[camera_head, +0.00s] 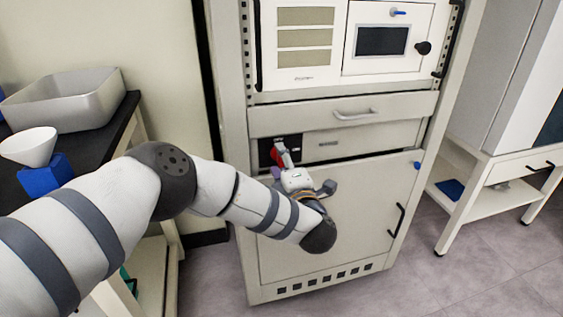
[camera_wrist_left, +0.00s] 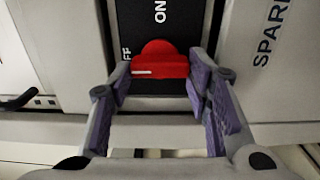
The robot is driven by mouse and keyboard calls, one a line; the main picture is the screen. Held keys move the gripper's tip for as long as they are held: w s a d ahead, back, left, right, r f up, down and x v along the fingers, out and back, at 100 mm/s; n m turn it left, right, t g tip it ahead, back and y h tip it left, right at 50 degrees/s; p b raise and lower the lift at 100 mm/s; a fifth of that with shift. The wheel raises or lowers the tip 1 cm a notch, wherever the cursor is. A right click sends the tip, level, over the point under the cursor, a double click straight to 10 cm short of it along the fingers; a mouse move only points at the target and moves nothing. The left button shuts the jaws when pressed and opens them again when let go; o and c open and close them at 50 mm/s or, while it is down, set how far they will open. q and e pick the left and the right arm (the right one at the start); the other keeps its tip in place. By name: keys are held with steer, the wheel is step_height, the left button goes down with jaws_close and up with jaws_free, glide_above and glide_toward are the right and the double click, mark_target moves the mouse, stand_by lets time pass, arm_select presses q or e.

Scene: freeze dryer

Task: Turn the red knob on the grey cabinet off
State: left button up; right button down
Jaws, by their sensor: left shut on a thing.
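The red knob (camera_wrist_left: 160,66) sits on a black panel (camera_wrist_left: 150,22) of the grey cabinet (camera_head: 340,215). In the head view the knob (camera_head: 276,154) is partly hidden by my gripper. In the left wrist view a white mark on the knob lies level, on its left part. "ON" is printed above the knob, and a partly covered label ending in "FF" is at its upper left. My left gripper (camera_head: 283,160) has its purple-padded fingers on both sides of the knob, shut on it; it also shows in the left wrist view (camera_wrist_left: 160,78). My right gripper is not in view.
A drawer handle (camera_head: 355,114) and a white instrument with a screen (camera_head: 381,41) are above the panel. The cabinet door has a black handle (camera_head: 397,219). A grey basin (camera_head: 66,100), white funnel (camera_head: 28,147) and blue block (camera_head: 46,176) stand left.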

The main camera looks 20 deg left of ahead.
arm_select(q)
steer(key=o, duration=1.2)
steer(key=shift+c, duration=0.2)
steer(key=v, duration=1.2)
steer(key=shift+r, duration=0.15)
